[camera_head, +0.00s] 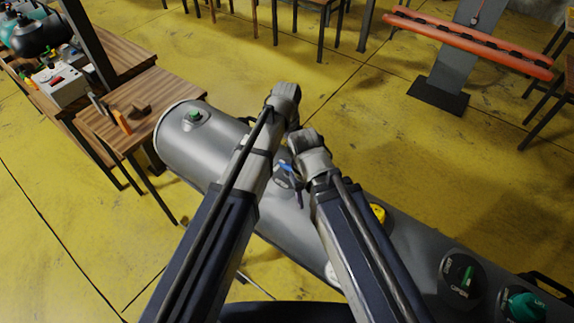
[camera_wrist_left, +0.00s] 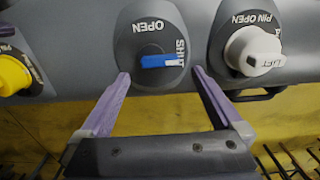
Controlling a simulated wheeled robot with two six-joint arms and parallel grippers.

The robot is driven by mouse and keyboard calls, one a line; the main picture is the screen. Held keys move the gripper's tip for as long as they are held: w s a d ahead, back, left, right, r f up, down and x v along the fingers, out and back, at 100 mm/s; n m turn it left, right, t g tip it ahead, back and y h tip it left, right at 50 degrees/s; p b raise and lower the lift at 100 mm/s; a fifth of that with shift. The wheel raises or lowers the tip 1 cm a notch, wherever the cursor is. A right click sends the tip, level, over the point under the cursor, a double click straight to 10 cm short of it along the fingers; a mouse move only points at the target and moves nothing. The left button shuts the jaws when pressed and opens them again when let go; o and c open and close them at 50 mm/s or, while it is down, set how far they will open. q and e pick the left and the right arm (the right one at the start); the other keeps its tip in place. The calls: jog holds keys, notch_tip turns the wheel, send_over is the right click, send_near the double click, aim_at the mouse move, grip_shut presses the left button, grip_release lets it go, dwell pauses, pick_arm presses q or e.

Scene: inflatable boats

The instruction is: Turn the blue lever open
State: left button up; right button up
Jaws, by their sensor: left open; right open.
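The blue lever (camera_wrist_left: 155,62) sits on a dark round plate (camera_wrist_left: 150,25) marked OPEN and SHUT, on the grey tube. In the left wrist view it lies level, with its pale end by SHUT. The lever also shows in the head view (camera_head: 287,168), between my two arms. My left gripper (camera_wrist_left: 161,73) is open and empty, one finger on each side of the lever and the tips just below it in the picture; contact cannot be told. My right gripper (camera_head: 310,148) is near the lever in the head view; its fingers are hidden.
A white PIN OPEN knob (camera_wrist_left: 255,50) is to the right and a yellow knob (camera_wrist_left: 12,75) to the left in the wrist view. Green knobs (camera_head: 526,305) are on the tube's ends. A wooden table (camera_head: 150,95) stands at left.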

aim_at(287, 164)
pick_arm(q)
notch_tip(287, 164, down, 6)
jog(key=b, duration=0.4)
jog(key=shift+r+b, duration=0.15)
jog(key=shift+b, duration=0.25)
pick_arm(e)
notch_tip(287, 164, down, 6)
jog(key=shift+r, duration=0.15)
pick_arm(q)
jog(key=c, duration=1.2)
jog(key=shift+c, duration=0.2)
